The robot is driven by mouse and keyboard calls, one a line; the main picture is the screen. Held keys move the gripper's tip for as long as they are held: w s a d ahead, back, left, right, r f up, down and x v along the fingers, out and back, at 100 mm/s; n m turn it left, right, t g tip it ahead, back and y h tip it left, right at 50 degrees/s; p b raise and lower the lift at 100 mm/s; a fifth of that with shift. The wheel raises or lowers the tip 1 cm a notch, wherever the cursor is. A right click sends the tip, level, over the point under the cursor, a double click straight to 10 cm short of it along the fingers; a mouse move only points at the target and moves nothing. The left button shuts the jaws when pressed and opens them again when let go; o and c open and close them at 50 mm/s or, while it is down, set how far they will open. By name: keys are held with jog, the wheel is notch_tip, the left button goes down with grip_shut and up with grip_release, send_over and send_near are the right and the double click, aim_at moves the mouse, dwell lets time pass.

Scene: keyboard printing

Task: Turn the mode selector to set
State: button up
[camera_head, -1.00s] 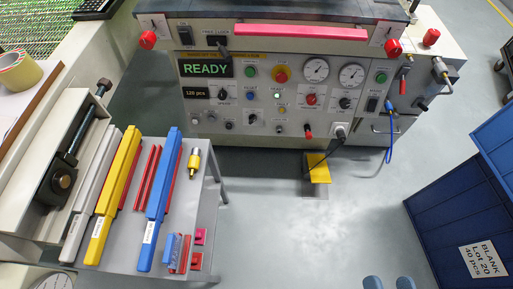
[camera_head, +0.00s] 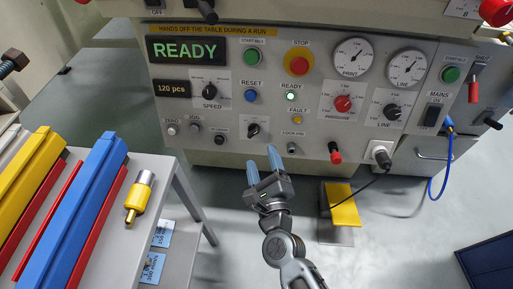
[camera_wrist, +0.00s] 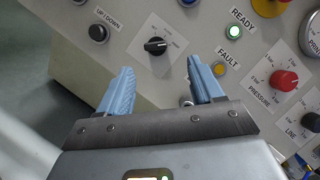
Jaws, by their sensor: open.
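The likely mode selector is a small black rotary knob (camera_head: 253,130) on a white label plate, low on the grey control panel, right of the UP/DOWN button. In the wrist view the black knob (camera_wrist: 155,46) sits ahead of the gap between my fingers, with a white pointer line. Its label text is too small to read. My gripper (camera_head: 262,165) has blue fingers, open and empty, just below the knob in the head view. In the wrist view my gripper (camera_wrist: 158,88) is apart from the knob.
The UP/DOWN button (camera_wrist: 98,33) is left of the knob. The fault lamp (camera_wrist: 219,69) and red pressure knob (camera_wrist: 284,80) are right. A red-tipped lever (camera_head: 335,152) and a plugged cable (camera_head: 381,154) stick out nearby. A grey side table (camera_head: 190,190) holds coloured bars at left.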

aim_at(253, 134)
jog(key=shift+m, duration=0.3)
jog(key=shift+a+b+x, duration=0.15)
jog(key=shift+b+x, duration=0.25)
jog(key=shift+x, duration=1.8)
jog(key=shift+a+b+x, duration=0.15)
jog(key=shift+b+x, duration=0.25)
jog(key=shift+x, duration=1.85)
jog(key=shift+s+f, duration=0.15)
jog(key=shift+c, duration=0.3)
jog(key=c, duration=1)
